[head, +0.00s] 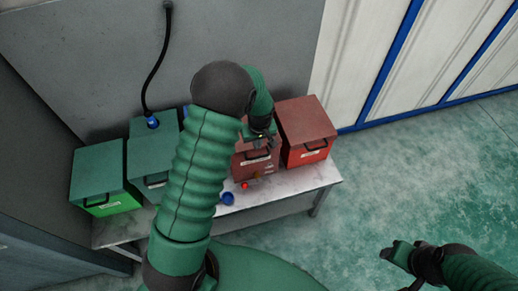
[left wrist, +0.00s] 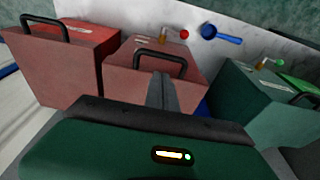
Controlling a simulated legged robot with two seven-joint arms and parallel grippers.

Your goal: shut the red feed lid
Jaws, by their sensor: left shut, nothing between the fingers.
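Two red boxes with dull red lids stand side by side at the right of the bench. The right-hand red box (head: 306,122) has a black handle and a pale label on its front. The other red box (head: 243,170) is partly covered by my left arm; its lid (left wrist: 128,78) and black handle show in the left wrist view. My left gripper (head: 262,141) is over this second box, its fingers (left wrist: 162,92) together and empty. I cannot tell whether they touch the lid, or how far it is open. My right gripper (head: 394,250) is low at the right, away from the bench.
Green boxes (head: 97,168) stand at the bench's left, one with a blue-ended black hose (head: 153,121). A small fitting with a red knob (left wrist: 184,34) and a blue scoop (left wrist: 220,35) are at the bench's (head: 280,190) front. A grey wall is behind. Floor at right is clear.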

